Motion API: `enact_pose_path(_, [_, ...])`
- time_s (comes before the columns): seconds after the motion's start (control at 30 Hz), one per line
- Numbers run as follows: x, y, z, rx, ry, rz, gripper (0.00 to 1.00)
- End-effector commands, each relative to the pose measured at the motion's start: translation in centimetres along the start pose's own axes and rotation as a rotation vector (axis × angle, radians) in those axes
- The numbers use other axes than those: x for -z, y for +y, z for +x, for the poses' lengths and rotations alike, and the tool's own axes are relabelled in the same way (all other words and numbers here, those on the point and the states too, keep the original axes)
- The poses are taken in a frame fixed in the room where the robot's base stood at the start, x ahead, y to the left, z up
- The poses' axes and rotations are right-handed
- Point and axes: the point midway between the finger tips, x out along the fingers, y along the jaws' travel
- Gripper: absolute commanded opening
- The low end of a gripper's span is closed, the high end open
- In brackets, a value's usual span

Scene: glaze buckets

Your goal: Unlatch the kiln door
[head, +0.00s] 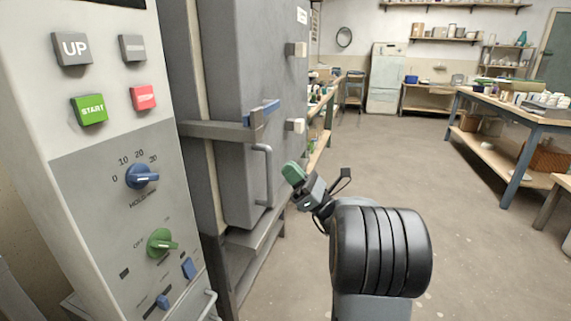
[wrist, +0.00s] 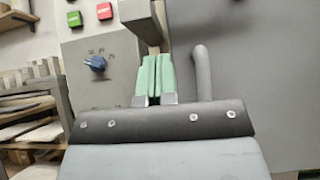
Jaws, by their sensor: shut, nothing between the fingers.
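The grey kiln door (head: 268,60) stands at the left of the head view and looks closed. A grey latch bar (head: 215,131) runs level across its edge, with a blue piece (head: 264,110) at its right end. A vertical pull handle (head: 265,175) is just below the latch. My gripper (head: 293,174), with green fingertips, is shut and empty in front of the door, right of the handle in the head view. In the wrist view the shut fingers (wrist: 153,78) point up toward the latch bar (wrist: 143,18), with the handle (wrist: 202,75) to their right. Contact cannot be told.
A control panel (head: 105,160) with buttons and dials stands left of the door. Two pale blocks (head: 296,126) stick out at the door's right edge. Shelves and a worktable (head: 530,108) stand farther back at the right. The floor between is clear.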

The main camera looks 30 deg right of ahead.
Motion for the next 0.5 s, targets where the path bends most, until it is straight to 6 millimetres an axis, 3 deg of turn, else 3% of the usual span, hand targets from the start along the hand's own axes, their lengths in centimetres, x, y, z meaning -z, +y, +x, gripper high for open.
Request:
enact_pose_path(0.33, [0.0, -0.1, -0.1, 0.001, 0.001, 0.001, 0.00])
enact_pose_path(0.5, [0.4, -1.0, -0.2, 0.003, 0.003, 0.004, 0.00])
